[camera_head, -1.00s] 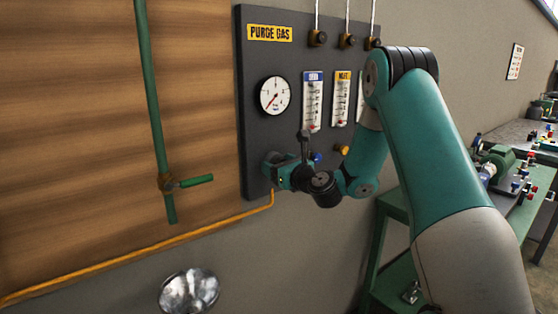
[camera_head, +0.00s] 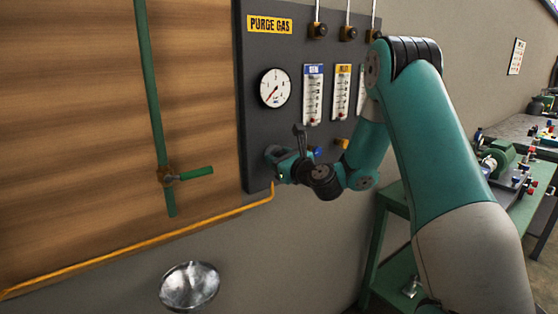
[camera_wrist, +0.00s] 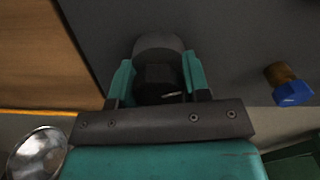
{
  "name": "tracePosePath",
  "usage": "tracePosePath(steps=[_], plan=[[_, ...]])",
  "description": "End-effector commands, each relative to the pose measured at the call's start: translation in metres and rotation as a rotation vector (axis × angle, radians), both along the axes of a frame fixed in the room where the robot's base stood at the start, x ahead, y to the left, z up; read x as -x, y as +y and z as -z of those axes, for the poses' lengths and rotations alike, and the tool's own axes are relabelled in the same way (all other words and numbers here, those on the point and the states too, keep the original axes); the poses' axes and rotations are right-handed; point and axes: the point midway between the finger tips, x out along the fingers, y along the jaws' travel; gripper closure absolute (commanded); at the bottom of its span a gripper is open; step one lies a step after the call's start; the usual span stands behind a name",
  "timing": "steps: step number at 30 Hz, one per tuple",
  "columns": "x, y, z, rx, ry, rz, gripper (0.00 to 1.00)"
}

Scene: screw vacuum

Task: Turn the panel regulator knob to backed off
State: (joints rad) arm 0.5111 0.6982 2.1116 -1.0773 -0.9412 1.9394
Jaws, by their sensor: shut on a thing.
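The regulator knob (camera_wrist: 158,75) is a dark, rounded body low on the dark panel, seen in the wrist view between the two teal fingers of my gripper (camera_wrist: 157,82). The fingers are shut on its sides. In the head view my gripper (camera_head: 283,163) reaches the panel's lower left part, below the pressure gauge (camera_head: 274,88). The knob is mostly hidden there by the gripper and wrist. The gauge's needle points to the lower left.
The panel (camera_head: 257,140) carries flow meters (camera_head: 313,94) and a blue knob (camera_wrist: 291,92) right of my gripper. A metal bowl (camera_head: 189,287) is below. A green bench (camera_head: 398,196) stands at right.

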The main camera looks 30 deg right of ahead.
Motion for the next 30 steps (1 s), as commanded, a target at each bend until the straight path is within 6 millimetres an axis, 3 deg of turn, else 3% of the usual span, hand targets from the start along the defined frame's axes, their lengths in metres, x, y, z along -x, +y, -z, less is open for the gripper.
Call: tracePosePath(steps=[30], plan=[[0.0, -0.0023, 0.0006, 0.949, -0.036, 0.001, 0.8]])
